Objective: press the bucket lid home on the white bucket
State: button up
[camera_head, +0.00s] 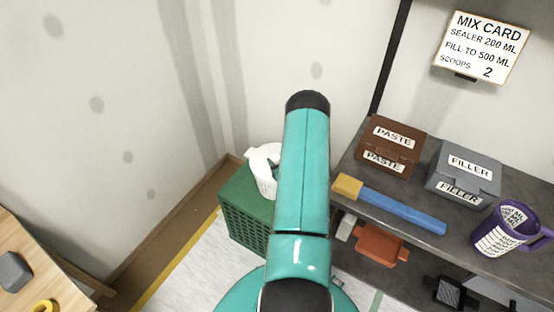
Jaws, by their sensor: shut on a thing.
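On the grey shelf at right stand a brown PASTE box (392,146), a grey FILLER box (464,174), a blue-handled tool (400,211) and a purple mug (500,232). A wooden table (50,258) is at lower left. Walls close in behind the crate.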

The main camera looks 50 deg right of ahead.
aim_at(276, 158)
jog(key=shift+f, duration=0.3)
jog(key=o, duration=1.1)
jog(key=r, duration=0.8)
jog(key=shift+w+r, duration=0.2)
jog(key=shift+r, duration=0.1)
jog(key=shift+w+a+r+n+t+y, duration=0.2)
jog(key=shift+w+a+r+n+y, duration=0.35)
jog(key=shift+w+a, duration=3.1)
jog(key=shift+w+a+r+n+t+y, duration=0.2)
jog(key=shift+w+a+r+n+y, duration=0.8)
jog(key=shift+a, duration=4.95)
jog(key=shift+w+a+m+t+y, duration=0.1)
jog(key=shift+w+a+t+y, duration=0.15)
jog(key=shift+w+a, duration=3.6)
jog(key=shift+s+a, duration=0.9)
jog(key=shift+a, duration=0.05)
